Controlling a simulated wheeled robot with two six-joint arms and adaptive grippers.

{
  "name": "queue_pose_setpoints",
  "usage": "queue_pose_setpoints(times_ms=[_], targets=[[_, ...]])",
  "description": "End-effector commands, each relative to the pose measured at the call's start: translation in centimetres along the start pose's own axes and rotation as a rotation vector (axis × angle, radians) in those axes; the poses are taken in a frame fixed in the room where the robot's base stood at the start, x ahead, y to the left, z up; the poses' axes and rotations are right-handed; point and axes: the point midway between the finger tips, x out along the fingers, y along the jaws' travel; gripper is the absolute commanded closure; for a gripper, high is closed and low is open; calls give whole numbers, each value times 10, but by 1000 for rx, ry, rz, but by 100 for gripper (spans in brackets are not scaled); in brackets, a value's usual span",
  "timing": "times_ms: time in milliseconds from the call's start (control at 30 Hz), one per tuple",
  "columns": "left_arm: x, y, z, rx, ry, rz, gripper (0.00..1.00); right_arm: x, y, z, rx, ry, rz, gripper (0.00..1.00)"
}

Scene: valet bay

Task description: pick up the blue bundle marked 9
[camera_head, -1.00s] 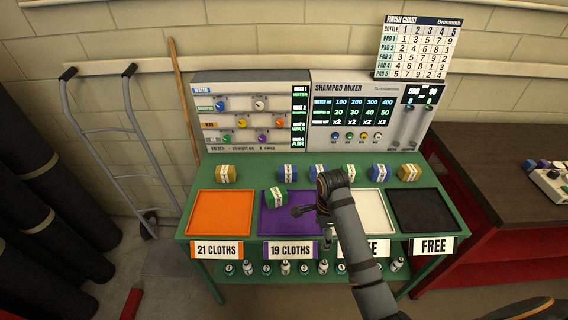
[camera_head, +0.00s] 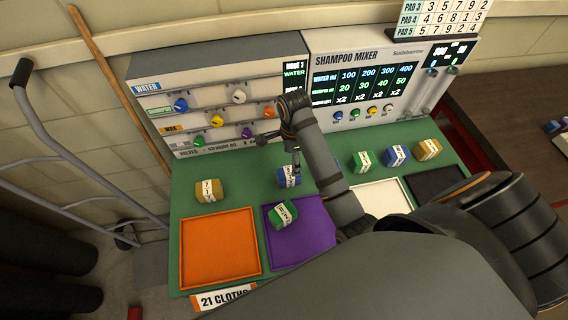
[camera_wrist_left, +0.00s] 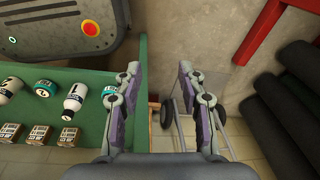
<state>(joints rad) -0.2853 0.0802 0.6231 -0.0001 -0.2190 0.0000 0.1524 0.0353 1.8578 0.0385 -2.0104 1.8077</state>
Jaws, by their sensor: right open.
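Three blue bundles with white bands stand in the back row of the green table in the head view. The left one (camera_head: 286,180) is partly covered by my right gripper (camera_head: 296,171), which points down at it with open jaws; I cannot tell whether they touch. Another blue bundle (camera_head: 336,165) is mostly hidden behind my right arm. The third blue bundle (camera_head: 397,156) stands further right, clear of the arm. The numbers on the bands are too small to read. My left gripper (camera_wrist_left: 163,85) is open and empty in the left wrist view.
A green bundle (camera_head: 283,215) lies on the purple tray (camera_head: 312,244). Tan bundles (camera_head: 209,191) (camera_head: 428,149) and a green one (camera_head: 362,160) share the back row. The orange tray (camera_head: 220,252) is empty. The mixer panel (camera_head: 340,75) stands close behind.

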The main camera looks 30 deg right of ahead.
Motion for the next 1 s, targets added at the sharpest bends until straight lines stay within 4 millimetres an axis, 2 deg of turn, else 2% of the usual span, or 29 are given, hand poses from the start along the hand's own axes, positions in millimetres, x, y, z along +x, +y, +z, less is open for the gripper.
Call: queue_pose_setpoints(times_ms=[33,100,233,367,500,567,667,867,1000], targets=[[5,1,14,1,-20,0,60,6,0,0,0,0,0,25],[13,2,30,2,-41,1,60,15,0,0,0,0,0,25],[36,4,47,3,-60,1,60,39,0,0,0,0,0,25],[54,5,36,2,-43,1,60,55,0,1,0,0,-1,25],[52,4,7,0,1,0,60,53,0,1,0,0,-1,25],[55,4,1,0,11,0,60,56,0,1,0,0,0,25],[68,5,5,0,7,0,60,69,0,4,0,-1,0,25],[102,8,30,1,-24,1,60,104,0,8,0,0,-1,25],[104,9,34,1,-30,1,60,106,0,8,0,0,-1,25]])
